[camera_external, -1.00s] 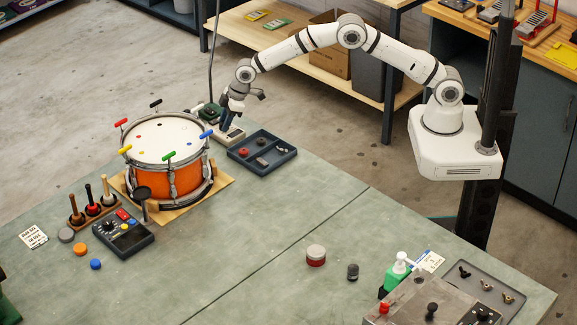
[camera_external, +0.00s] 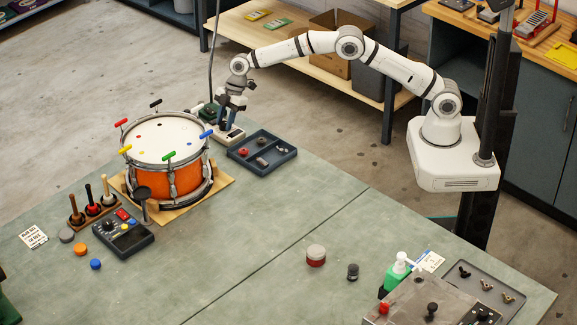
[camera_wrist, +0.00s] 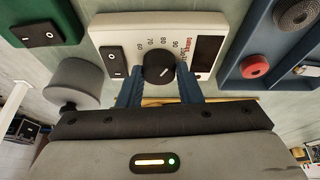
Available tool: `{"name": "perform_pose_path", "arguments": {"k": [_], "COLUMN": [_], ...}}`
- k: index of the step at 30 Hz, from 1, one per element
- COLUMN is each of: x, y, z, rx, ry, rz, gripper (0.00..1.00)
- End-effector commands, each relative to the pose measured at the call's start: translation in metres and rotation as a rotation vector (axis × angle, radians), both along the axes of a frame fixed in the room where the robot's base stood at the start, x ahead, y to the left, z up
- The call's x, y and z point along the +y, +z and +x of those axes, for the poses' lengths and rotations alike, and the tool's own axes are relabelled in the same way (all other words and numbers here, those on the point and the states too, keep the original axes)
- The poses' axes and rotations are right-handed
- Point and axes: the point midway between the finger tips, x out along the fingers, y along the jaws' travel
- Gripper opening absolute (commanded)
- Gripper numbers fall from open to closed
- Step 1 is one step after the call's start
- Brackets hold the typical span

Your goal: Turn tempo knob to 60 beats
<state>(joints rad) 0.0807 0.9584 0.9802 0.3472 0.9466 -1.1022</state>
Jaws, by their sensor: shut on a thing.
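The tempo box (camera_wrist: 112,28) is cream white, with a round black knob (camera_wrist: 158,72), printed numbers around it and a dark display window. In the wrist view the two blue fingers of my gripper (camera_wrist: 160,84) stand on either side of the knob and are shut on it. A light mark on the knob seems to point up and right, toward the larger numbers; its exact reading is too small to tell. In the external view the box (camera_external: 233,137) lies behind and right of the drum, with my gripper (camera_external: 225,124) pointing down over it.
An orange drum (camera_external: 168,180) with coloured handles stands left of the box. A blue divided tray (camera_external: 243,157) with small parts is close on its right. A green device (camera_wrist: 40,32) with a black switch and a grey round thing (camera_wrist: 75,82) are on the left.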

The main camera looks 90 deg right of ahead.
Motion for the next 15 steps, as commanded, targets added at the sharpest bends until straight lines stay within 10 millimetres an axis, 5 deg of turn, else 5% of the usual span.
{"name": "perform_pose_path", "arguments": {"k": [15], "x": [-0.0030], "y": [0.0028], "z": [0.0022], "rx": [0.001], "ry": [0.480], "rz": [-0.001], "gripper": [0.09]}}
